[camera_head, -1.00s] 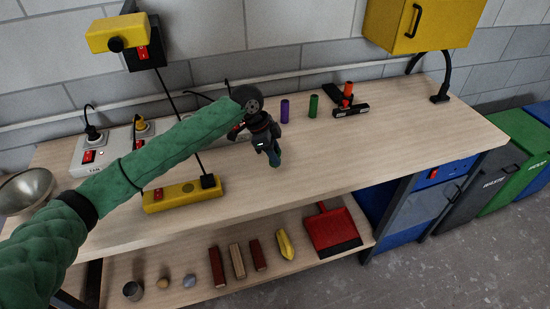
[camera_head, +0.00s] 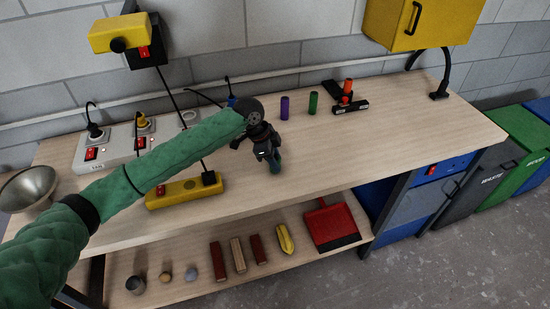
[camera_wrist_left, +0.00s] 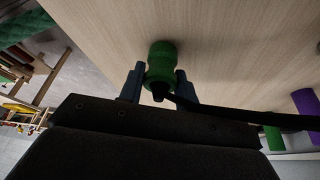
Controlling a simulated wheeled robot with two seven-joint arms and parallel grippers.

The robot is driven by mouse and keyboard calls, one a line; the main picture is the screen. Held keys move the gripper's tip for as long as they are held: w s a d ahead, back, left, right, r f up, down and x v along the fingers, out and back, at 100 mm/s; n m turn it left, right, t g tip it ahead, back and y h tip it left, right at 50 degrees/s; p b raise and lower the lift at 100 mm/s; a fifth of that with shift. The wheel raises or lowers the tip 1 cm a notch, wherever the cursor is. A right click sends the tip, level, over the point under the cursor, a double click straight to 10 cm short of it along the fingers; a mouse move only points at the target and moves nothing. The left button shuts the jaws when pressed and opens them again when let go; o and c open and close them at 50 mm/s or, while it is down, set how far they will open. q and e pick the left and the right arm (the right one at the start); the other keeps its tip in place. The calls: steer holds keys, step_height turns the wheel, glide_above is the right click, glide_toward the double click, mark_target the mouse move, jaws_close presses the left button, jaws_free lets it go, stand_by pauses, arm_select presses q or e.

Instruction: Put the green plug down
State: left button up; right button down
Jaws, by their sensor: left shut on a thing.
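The green plug (camera_wrist_left: 161,62) shows in the left wrist view between the blue fingers of my left gripper (camera_wrist_left: 160,84), which is shut on it. A dark cord runs from the plug to the right. The plug's far end is close to the wooden bench top (camera_wrist_left: 225,40); I cannot tell whether it touches. In the head view my left gripper (camera_head: 273,162) points down over the middle of the bench, and the plug is mostly hidden by the gripper. My right gripper is not in view.
A grey power strip (camera_head: 95,155) with plugs stands at the back left, partly behind my arm. A yellow strip (camera_head: 186,193) lies at the front edge. Purple (camera_head: 285,107) and green (camera_head: 313,103) cylinders stand behind the gripper. The bench's right side (camera_head: 430,125) is clear.

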arm_select(q)
steer(key=shift+f, duration=0.3)
steer(key=o, duration=1.1)
steer(key=shift+c, duration=0.2)
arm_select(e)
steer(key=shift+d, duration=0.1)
arm_select(q)
steer(key=shift+r, duration=0.25)
steer(key=b+v, duration=0.3)
steer(key=v, duration=0.9)
steer(key=shift+r, duration=0.4)
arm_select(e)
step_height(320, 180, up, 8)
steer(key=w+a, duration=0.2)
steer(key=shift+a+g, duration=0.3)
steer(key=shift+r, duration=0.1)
